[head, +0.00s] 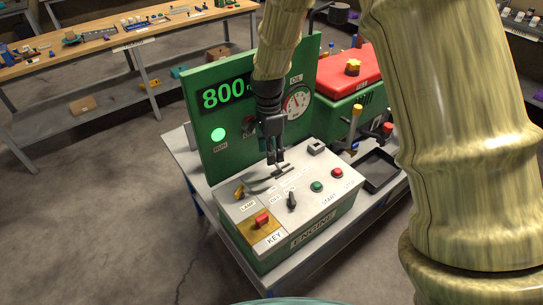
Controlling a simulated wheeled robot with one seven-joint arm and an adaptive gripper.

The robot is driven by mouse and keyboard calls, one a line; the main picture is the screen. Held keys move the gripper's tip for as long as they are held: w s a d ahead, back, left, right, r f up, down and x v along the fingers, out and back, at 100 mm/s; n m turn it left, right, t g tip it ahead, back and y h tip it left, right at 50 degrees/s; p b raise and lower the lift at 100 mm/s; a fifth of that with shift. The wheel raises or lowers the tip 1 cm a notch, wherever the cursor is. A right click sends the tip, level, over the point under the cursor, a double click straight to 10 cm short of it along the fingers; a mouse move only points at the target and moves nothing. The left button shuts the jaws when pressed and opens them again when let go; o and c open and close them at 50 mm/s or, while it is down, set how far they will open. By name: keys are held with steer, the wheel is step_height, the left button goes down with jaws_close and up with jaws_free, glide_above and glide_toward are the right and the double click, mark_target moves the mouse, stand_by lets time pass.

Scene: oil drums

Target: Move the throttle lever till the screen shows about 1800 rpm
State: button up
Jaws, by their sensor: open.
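The screen (223,93) on the upright green panel shows 800 in green digits; a little of its right end is hidden by my arm. My gripper (275,161) points down over the back of the engine control box (325,196), jaws open. Its fingertips are close above a dark slot (283,172) in the box top. The throttle lever cannot be told apart clearly from the dark fingers; it may be at the slot between or behind them. I cannot tell whether the fingers touch it.
On the box top are a red key switch (262,219), a black knob (292,200), a green button (317,187) and a red button (337,173). A green run lamp (218,134) glows. A gauge (297,102) stands right of my gripper. A red-topped machine (350,75) is behind.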

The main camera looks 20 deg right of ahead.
mark_target(277, 166)
steer(key=shift+s+f+p, duration=0.2)
steer(key=shift+f+p, duration=0.25)
steer(key=shift+f, duration=1.3)
steer(key=shift+c, duration=0.2)
jaws_close()
